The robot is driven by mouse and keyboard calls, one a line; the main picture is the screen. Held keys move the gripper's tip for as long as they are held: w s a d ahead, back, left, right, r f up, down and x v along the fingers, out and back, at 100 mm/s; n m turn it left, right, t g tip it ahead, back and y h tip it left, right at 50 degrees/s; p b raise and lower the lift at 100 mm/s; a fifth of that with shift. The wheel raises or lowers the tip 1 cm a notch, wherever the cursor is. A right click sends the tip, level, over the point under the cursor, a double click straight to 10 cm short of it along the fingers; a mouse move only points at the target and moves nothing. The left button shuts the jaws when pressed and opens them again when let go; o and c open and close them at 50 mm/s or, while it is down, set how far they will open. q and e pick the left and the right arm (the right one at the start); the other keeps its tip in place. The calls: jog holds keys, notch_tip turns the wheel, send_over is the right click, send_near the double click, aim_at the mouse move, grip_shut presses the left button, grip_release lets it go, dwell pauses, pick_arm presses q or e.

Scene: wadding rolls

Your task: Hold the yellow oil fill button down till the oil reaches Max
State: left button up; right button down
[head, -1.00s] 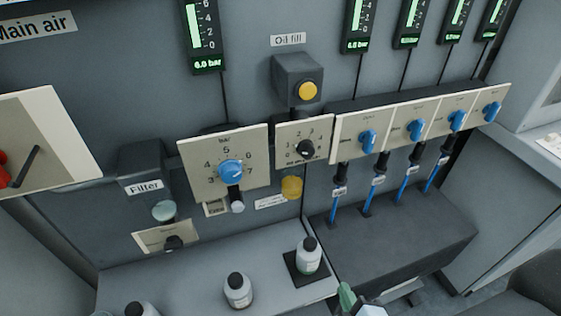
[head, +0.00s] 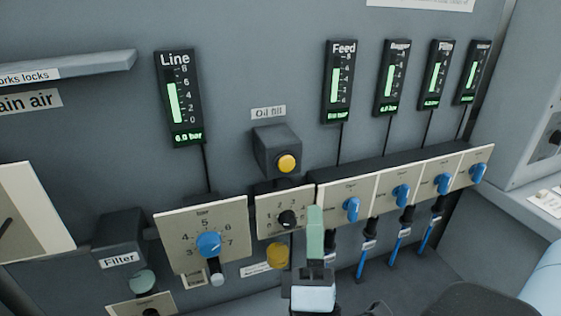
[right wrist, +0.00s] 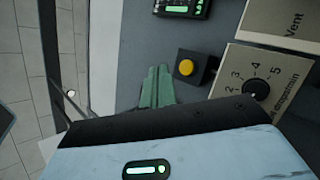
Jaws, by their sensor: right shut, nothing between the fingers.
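The yellow oil fill button (head: 287,163) sits on the front of a dark box (head: 276,146) under the "Oil fill" label. It also shows in the right wrist view (right wrist: 186,67), beyond the fingertips and to their right. My right gripper (head: 315,228) is shut and empty, its green fingers pointing up, below and right of the button in the head view. The fingers also show in the right wrist view (right wrist: 158,86), apart from the button. A yellow oil bowl (head: 277,256) hangs below the oil dial; its oil level and Max mark cannot be read. My left gripper is not in view.
A dial plate (head: 268,216) with a black knob lies just below the button. A bar dial with a blue knob (head: 208,243) is to its left. Several plates with blue knobs (head: 351,208) run along the right. Gauges (head: 338,80) hang above.

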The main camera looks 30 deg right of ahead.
jog(key=shift+s+r+h, duration=0.25)
jog(key=shift+r+h, duration=0.25)
jog(key=shift+r, duration=0.35)
send_near(290, 158)
jog(key=shift+d+r, duration=1)
jog(key=shift+r, duration=1.1)
jog(key=shift+w+d+p, duration=0.2)
jog(key=shift+w+p, duration=0.2)
jog(key=shift+w, duration=0.7)
jog(key=shift+w, duration=0.15)
jog(key=shift+w+d, duration=0.1)
jog(key=shift+w, duration=0.15)
jog(key=shift+w+b, duration=0.35)
jog(key=shift+w, duration=0.05)
dwell(2.8)
